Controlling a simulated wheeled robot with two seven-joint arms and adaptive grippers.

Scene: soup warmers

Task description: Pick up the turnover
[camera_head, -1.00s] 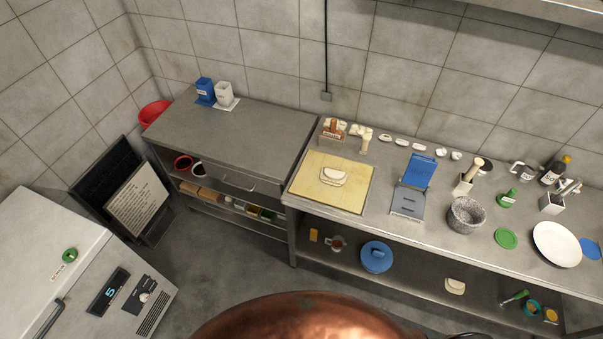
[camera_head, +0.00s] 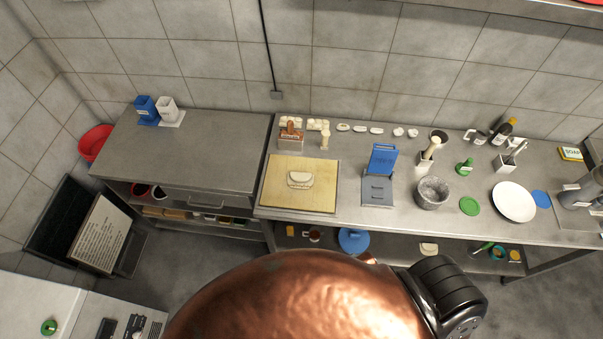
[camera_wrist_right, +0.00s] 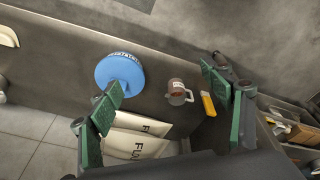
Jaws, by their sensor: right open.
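A cream half-moon turnover (camera_head: 300,179) lies on the yellow board (camera_head: 285,204) on the long steel counter. A similar cream half-moon piece (camera_head: 429,248) lies on the shelf below the counter. In the right wrist view, part of a cream rounded piece (camera_wrist_right: 8,37) shows at the upper left edge. My right gripper (camera_wrist_right: 165,92) is open and empty, its green-padded fingers wide apart above a shelf and apart from the cream piece. The right gripper does not show in the head view. My left gripper is in neither view.
A blue round lidded item (camera_wrist_right: 119,72), a grey mug (camera_wrist_right: 179,92), a yellow item (camera_wrist_right: 208,103) and white flour bags (camera_wrist_right: 138,143) lie near the right gripper. A blue stand (camera_head: 380,173) and stone mortar (camera_head: 432,193) are right of the board. The left countertop (camera_head: 200,145) is mostly clear.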

